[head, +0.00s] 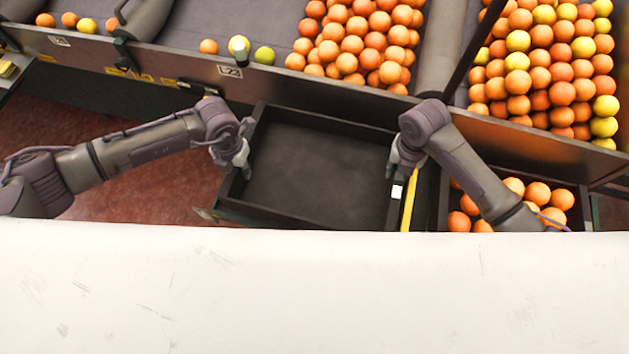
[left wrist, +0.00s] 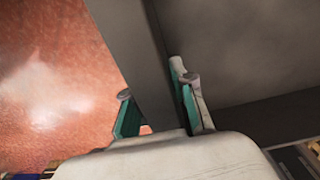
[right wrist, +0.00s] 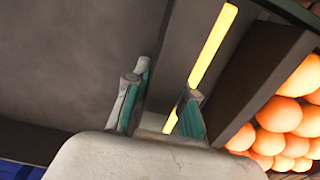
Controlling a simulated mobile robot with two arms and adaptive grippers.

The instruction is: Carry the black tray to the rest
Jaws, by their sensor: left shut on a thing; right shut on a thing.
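The black tray (head: 318,172) is empty and lies below the sorting bench's front edge in the head view. My left gripper (head: 241,165) is shut on the tray's left wall, which passes between its fingers in the left wrist view (left wrist: 160,108). My right gripper (head: 396,172) is at the tray's right wall and shut on it. In the right wrist view the right gripper (right wrist: 162,108) has a finger on each side of that wall. The tray's near edge is partly hidden behind the white surface in the head view. I see no thing that is clearly the rest.
A second dark tray with oranges (head: 540,195) stands just right of the black tray, past a yellow strip (head: 411,200). The sorting bench (head: 290,88) with piles of oranges runs along the back. A white surface (head: 310,290) fills the front. Red floor (head: 130,200) shows at left.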

